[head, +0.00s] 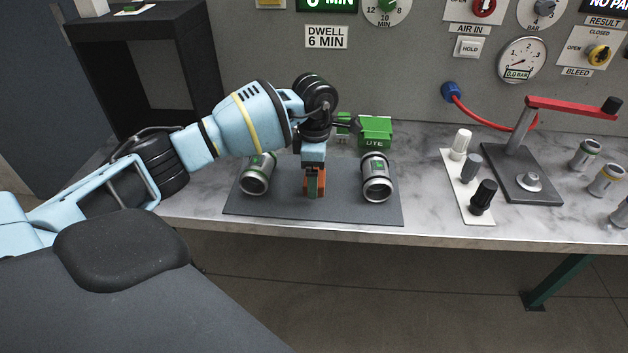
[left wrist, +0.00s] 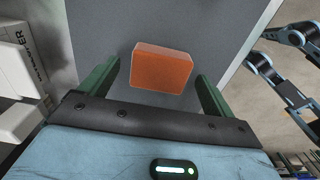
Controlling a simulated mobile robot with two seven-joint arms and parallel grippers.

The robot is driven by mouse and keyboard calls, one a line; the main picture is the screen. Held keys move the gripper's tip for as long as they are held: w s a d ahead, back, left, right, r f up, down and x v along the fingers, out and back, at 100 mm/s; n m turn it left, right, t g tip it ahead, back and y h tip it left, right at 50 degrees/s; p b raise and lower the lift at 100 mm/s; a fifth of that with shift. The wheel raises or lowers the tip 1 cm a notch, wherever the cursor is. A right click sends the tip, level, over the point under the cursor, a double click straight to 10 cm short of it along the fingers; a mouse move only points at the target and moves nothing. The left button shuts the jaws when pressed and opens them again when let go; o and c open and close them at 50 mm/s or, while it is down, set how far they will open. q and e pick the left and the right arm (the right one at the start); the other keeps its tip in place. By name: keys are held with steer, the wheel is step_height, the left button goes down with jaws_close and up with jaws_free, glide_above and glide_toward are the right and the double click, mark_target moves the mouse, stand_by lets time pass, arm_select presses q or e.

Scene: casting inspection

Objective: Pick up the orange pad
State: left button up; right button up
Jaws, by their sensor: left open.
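The orange pad (left wrist: 161,68) is a small block with rounded edges on the dark grey mat (left wrist: 160,20). In the left wrist view it lies between my left gripper's two green fingers, with a gap on each side. In the head view my left gripper (head: 314,190) points down over the middle of the mat (head: 310,212). Only slivers of orange (head: 311,185) show there, as the fingers cover most of the pad. The left gripper is open and not touching the pad.
Metal canisters lie on the mat to the left (head: 256,177) and right (head: 376,180) of the gripper. A green box (head: 375,131) stands behind. A white rack (head: 466,190) with several plugs and a red-levered press (head: 525,172) are further right. The mat's front is clear.

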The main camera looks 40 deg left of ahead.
arm_select(q)
steer(key=shift+f, duration=0.8)
steer(key=c, duration=1.1)
steer(key=shift+o, duration=0.2)
steer(key=shift+r, duration=0.15)
steer(key=shift+r, duration=0.6)
step_height(320, 180, up, 2)
steer(key=shift+r, duration=0.15)
steer(key=s+d, duration=0.3)
steer(key=s, duration=0.4)
steer(key=s+d+r, duration=0.1)
steer(key=s+d, duration=0.3)
steer(key=s, duration=0.3)
steer(key=shift+s+b, duration=0.2)
steer(key=shift+b, duration=0.1)
steer(key=shift+r, duration=0.1)
